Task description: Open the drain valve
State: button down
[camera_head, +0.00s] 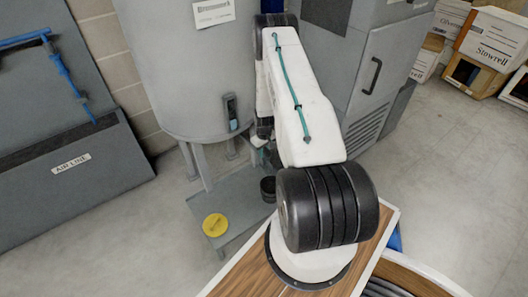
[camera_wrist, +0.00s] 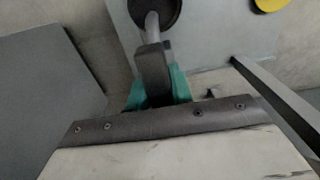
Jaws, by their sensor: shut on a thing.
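The drain valve sits low under the grey tank (camera_head: 185,70), mostly hidden behind my arm in the head view. In the wrist view a dark grey upright piece (camera_wrist: 153,70), which looks like the valve's handle, stands in front of a pale grey pipe (camera_wrist: 152,24). My gripper (camera_wrist: 155,92) has teal fingers, one on each side of that dark piece, and is shut on it. The fingers' exact contact is partly hidden. In the head view my gripper (camera_head: 262,152) is a small teal patch beside the tank's lower edge.
A black round cup (camera_head: 268,188) stands on a grey stand (camera_head: 236,200) below the pipe. A yellow disc (camera_head: 214,225) lies in front of it. A grey cabinet (camera_head: 375,75) stands right of the tank. A panel marked AIR LINE (camera_head: 70,165) is at left.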

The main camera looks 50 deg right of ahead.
dwell(0.3)
jog(key=c, duration=1.2)
grip_release()
jog(key=shift+c, duration=0.2)
jog(key=shift+r, duration=0.1)
notch_tip(320, 180, up, 8)
jog(key=shift+f, duration=0.2)
